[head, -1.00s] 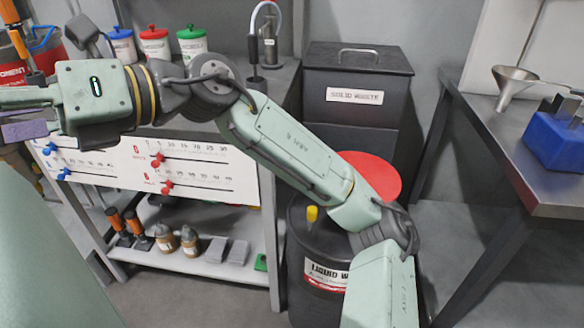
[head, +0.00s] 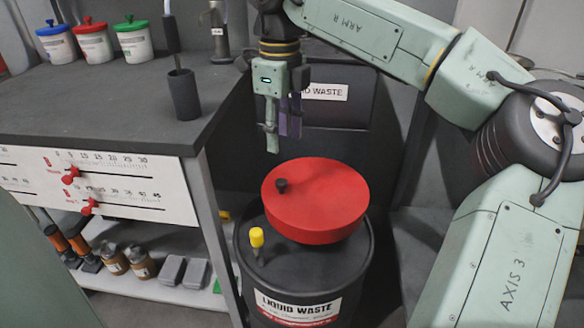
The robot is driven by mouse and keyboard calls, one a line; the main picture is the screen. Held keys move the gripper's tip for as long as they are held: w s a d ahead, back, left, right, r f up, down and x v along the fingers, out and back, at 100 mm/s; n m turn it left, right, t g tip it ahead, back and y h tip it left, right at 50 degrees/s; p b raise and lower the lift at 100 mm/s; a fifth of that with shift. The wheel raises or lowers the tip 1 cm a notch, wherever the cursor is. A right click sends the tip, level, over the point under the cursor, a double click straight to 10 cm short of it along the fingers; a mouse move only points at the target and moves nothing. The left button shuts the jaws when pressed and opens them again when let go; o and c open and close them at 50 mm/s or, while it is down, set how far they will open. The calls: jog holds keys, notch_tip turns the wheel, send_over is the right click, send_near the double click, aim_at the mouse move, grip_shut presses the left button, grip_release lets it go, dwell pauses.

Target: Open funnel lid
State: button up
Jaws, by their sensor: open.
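The red round lid (head: 325,200) lies on top of the dark liquid waste drum (head: 300,268). A small black knob (head: 282,186) stands at the lid's left side. My gripper (head: 281,140) points down above the back left part of the lid, in line with the knob in the picture and apart from it. It is open and empty, with a purple pad showing on the inner side of one finger. Its exact height over the knob cannot be told.
A yellow-capped fitting (head: 257,238) stands on the drum's front left rim. A grey bench (head: 110,110) with a black holder (head: 183,95) and several lidded pots is at left.

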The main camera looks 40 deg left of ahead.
aim_at(281, 182)
jog(key=f, duration=0.7)
jog(key=f+b, duration=0.1)
jog(key=f, duration=0.2)
jog(key=shift+s+f, duration=0.2)
jog(key=shift+s, duration=0.05)
grip_shut()
dwell(0.4)
